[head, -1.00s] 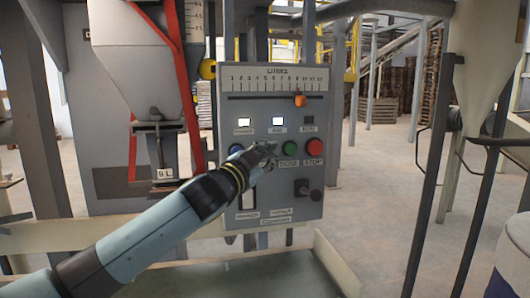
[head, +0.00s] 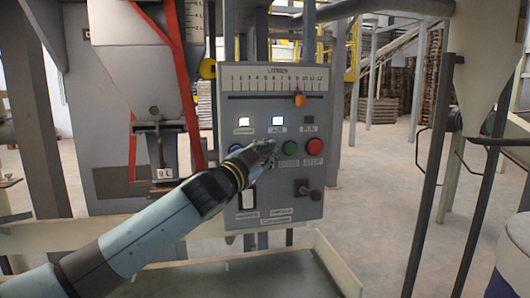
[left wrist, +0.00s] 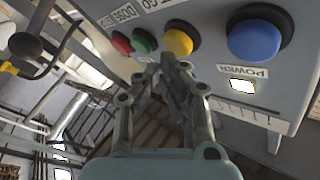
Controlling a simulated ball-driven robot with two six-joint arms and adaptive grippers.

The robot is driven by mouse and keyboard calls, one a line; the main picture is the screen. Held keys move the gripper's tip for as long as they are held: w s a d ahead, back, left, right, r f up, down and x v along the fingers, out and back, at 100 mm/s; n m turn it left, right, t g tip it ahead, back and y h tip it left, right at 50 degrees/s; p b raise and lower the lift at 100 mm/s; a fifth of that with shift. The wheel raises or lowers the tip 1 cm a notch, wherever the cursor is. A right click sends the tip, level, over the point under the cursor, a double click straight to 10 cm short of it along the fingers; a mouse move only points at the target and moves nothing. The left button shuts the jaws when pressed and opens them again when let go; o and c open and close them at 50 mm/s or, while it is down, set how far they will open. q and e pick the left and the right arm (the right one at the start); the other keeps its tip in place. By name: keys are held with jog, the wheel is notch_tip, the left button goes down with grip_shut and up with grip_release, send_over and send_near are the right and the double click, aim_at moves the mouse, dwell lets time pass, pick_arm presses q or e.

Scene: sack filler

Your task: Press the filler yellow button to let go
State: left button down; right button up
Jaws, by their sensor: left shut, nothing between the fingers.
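The yellow button (left wrist: 180,38) sits on the grey filler panel (head: 250,205) between a blue button and a green button. In the head view it is hidden behind my left gripper (head: 270,148). In the left wrist view my left gripper (left wrist: 172,64) is shut and empty, its fingertips just in front of the yellow button and slightly below it in the picture. I cannot tell whether they touch it. My right gripper is not in view.
The green button (head: 290,148) and red button (head: 314,148) are right of my gripper, with a black lever (head: 308,190) below. The blue button (left wrist: 256,38) is close by. A grey hopper (head: 130,60) stands left of the panel. Open floor lies to the right.

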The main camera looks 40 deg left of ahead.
pick_arm(q)
jog(key=shift+w+a, duration=0.35)
jog(key=shift+a, duration=0.05)
dwell(0.8)
jog(key=shift+d, duration=0.1)
jog(key=shift+s+d, duration=0.65)
jog(key=shift+d, duration=0.05)
jog(key=s+d, duration=0.4)
jog(key=shift+d, duration=0.3)
dwell(0.6)
